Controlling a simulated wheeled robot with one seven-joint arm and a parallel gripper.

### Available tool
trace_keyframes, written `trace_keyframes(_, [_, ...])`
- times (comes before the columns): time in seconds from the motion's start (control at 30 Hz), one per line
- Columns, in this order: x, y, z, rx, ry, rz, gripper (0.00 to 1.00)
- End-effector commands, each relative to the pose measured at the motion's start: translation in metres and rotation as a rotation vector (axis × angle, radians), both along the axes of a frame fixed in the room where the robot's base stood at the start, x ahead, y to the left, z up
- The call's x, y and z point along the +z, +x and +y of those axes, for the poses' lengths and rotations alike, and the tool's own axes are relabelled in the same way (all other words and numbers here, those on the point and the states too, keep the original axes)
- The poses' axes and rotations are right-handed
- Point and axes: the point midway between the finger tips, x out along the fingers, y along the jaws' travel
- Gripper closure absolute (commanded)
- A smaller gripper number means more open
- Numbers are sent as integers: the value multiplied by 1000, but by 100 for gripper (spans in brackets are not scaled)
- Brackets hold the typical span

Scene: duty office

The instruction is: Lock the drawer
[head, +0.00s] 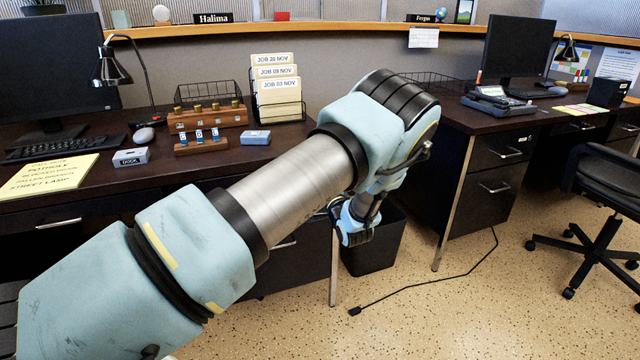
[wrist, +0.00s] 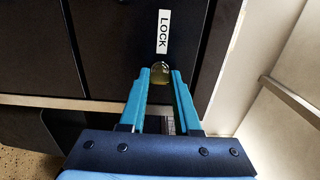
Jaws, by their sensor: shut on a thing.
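The dark drawer front (wrist: 110,45) fills the upper part of the wrist view and carries a white LOCK label (wrist: 164,32). Just below the label is a small rounded brass-coloured lock knob (wrist: 160,69). My gripper (wrist: 161,75) has its two blue fingers on either side of the knob and is shut on it. In the head view, my gripper (head: 355,226) is low beside the left desk's drawer pedestal (head: 290,268), and my arm hides much of that front. The knob and label cannot be seen there.
A black waste bin (head: 374,248) stands close beside my gripper, between the two desks. The left desk's metal leg (head: 334,262) is near it. A black cable (head: 425,290) lies on the floor. An office chair (head: 600,205) stands at the right. The front floor is open.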

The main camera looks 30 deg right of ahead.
Motion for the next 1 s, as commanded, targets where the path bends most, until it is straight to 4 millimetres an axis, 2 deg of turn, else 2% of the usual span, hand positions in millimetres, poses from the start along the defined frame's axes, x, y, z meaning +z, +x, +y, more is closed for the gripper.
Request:
trace_keyframes(0.1, [-1,0,0,-1,1,2,100])
trace_keyframes(0.13, [-1,0,0,-1,1,2,68])
trace_keyframes(0.4, [-1,0,0,-1,0,1,39])
trace_keyframes(0.73, [0,-6,0,-2,0,1,39])
trace_keyframes(0.87, [-1,-25,2,-3,1,2,39])
trace_keyframes(1.0, [-1,-53,5,-4,0,2,39])
